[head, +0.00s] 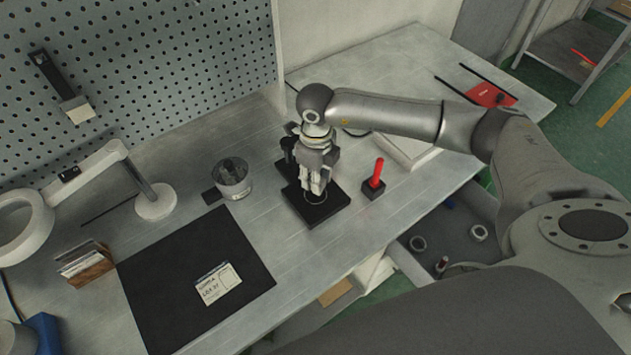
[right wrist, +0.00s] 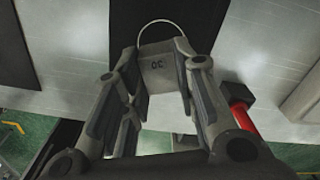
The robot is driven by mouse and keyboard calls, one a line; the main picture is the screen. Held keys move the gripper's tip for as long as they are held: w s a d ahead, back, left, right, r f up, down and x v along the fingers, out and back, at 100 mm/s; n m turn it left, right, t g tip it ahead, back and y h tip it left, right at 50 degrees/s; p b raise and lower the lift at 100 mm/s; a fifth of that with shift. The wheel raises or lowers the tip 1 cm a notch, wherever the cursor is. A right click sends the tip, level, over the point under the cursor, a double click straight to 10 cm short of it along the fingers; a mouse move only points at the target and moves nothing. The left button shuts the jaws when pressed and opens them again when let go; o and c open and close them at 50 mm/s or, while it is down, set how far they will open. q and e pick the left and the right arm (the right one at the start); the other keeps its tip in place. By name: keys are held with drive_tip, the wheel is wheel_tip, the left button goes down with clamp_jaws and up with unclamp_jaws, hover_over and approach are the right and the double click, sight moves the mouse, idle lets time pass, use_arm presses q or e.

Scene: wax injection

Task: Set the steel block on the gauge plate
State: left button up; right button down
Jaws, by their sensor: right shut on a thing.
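My right gripper (head: 316,188) points down over a black plate (head: 331,209), which looks like the gauge plate and bears a thin pale ring. In the right wrist view the fingers (right wrist: 163,85) are shut on a grey steel block (right wrist: 160,72) with dark characters on its face. The black plate (right wrist: 185,12) and the pale ring's arc show just beyond the block. In the head view the fingers mostly hide the block. I cannot tell whether it touches the plate. My left gripper is not in view.
A red-handled tool in a dark block (head: 374,186) stands close right of the plate. A round metal container (head: 233,178) stands to the left. A black mat (head: 170,270) with a card (head: 218,284) lies front left. An open drawer (head: 450,240) sits below the right edge.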

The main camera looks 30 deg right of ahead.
drive_tip(key=shift+w+f, duration=0.2)
drive_tip(key=shift+f, duration=0.1)
wheel_tip(320, 180, down, 2)
drive_tip(key=shift+f+p, duration=0.2)
drive_tip(key=shift+p, duration=0.15)
drive_tip(key=shift+f, duration=0.25)
drive_tip(key=shift+f, duration=0.15)
drive_tip(key=c, duration=1.2)
unclamp_jaws()
drive_tip(key=shift+o, duration=0.2)
